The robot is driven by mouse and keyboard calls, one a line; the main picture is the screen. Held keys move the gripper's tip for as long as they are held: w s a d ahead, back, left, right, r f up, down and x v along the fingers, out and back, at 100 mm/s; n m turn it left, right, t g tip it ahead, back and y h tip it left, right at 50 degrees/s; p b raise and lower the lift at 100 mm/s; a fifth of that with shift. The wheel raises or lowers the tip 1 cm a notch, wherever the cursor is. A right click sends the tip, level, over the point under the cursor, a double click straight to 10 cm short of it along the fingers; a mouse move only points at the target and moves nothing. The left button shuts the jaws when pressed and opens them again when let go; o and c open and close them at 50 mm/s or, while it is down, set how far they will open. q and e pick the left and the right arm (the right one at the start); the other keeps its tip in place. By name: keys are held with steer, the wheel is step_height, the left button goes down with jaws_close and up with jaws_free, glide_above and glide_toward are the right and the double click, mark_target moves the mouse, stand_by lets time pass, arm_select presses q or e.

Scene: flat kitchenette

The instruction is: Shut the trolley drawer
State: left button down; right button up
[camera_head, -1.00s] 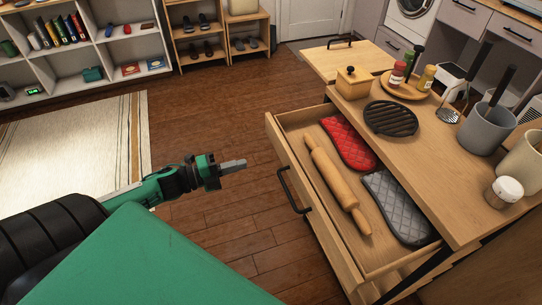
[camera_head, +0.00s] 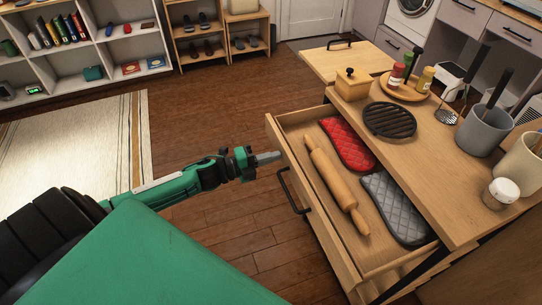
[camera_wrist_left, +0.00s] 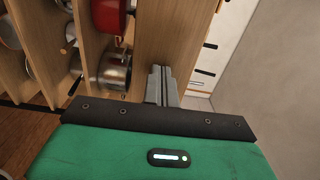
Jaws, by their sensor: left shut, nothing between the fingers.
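The trolley drawer (camera_head: 378,268) is pulled open, towards the left, in the head view. It holds a wooden rolling pin (camera_head: 335,185), a red quilted mitt (camera_head: 348,144) and a grey quilted mitt (camera_head: 396,207). A dark bar handle (camera_head: 291,191) is on its front. My left gripper (camera_head: 270,157) is shut and empty. Its tip is close to the drawer front, beyond the handle's far end; I cannot tell whether it touches. The left wrist view also shows the shut fingers (camera_wrist_left: 162,86), in front of a wooden panel. My right gripper is not in view.
The trolley top (camera_head: 440,160) carries a black trivet (camera_head: 390,119), a wooden box (camera_head: 353,85), a tray with bottles and a grey utensil pot (camera_head: 484,131). Wooden floor (camera_head: 215,125) lies clear left of the drawer. A shelf unit stands at the back left.

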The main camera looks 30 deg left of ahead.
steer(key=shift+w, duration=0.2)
arm_select(q)
steer(key=shift+w+d, duration=0.1)
